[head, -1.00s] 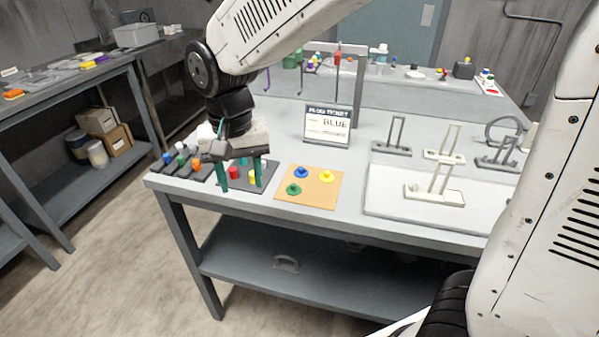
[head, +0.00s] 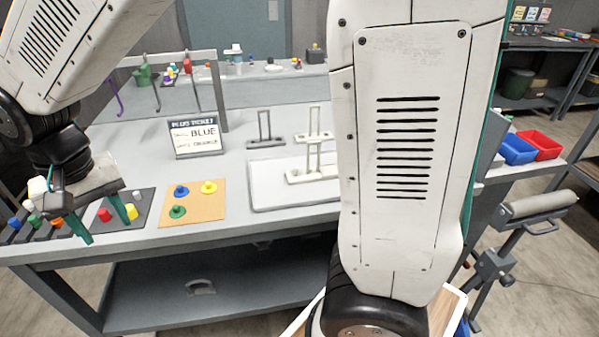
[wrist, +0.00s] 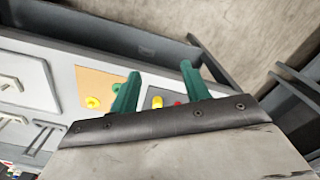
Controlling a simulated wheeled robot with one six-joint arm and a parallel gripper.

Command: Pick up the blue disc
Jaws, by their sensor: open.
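The blue disc (head: 181,191) with a small knob lies on a tan board (head: 205,214) at the front of the table. A yellow disc (head: 209,187) and a green disc (head: 178,211) lie on the same board. My gripper (head: 105,226) is open and empty, with green fingers, to the left of the board by the dark pad. In the wrist view, my gripper (wrist: 160,69) shows the yellow disc (wrist: 92,102) and part of the green disc (wrist: 117,87) beside the left finger. The blue disc is not visible there.
A dark pad (head: 147,206) with red, yellow and white plugs lies near the fingers. More coloured plugs stand at far left. A white tray (head: 262,196) with a stand is to the right. A hook rack stands behind.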

